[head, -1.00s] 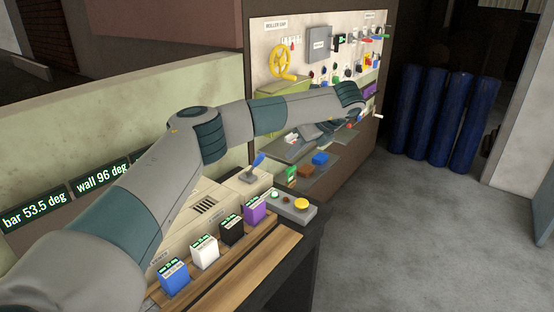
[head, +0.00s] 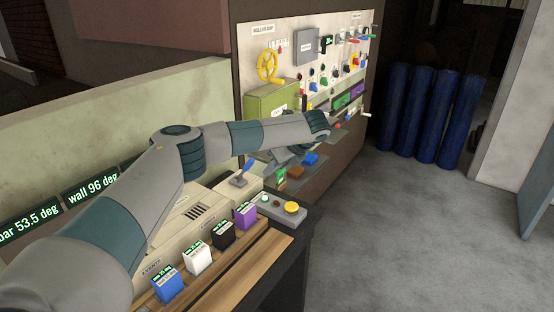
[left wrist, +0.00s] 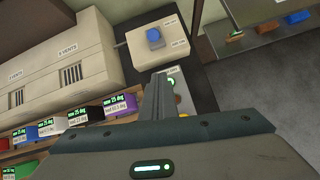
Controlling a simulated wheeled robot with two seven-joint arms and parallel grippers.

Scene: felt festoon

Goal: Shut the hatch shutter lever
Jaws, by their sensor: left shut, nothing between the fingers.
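A lever with a blue handle (head: 248,166) stands tilted on a beige box (head: 232,185) at the end of the bench. In the left wrist view the blue knob (left wrist: 154,36) shows from above on its box (left wrist: 177,48); the small labels there cannot be read, so I cannot tell if this is the hatch shutter lever. My right gripper is not seen.
A control panel (head: 290,62) with a yellow wheel (head: 267,65), switches and levers stands behind. A grey button box (head: 278,208) and several coloured display blocks, including a purple one (head: 246,216), line the bench. Open floor (head: 400,230) lies to the right.

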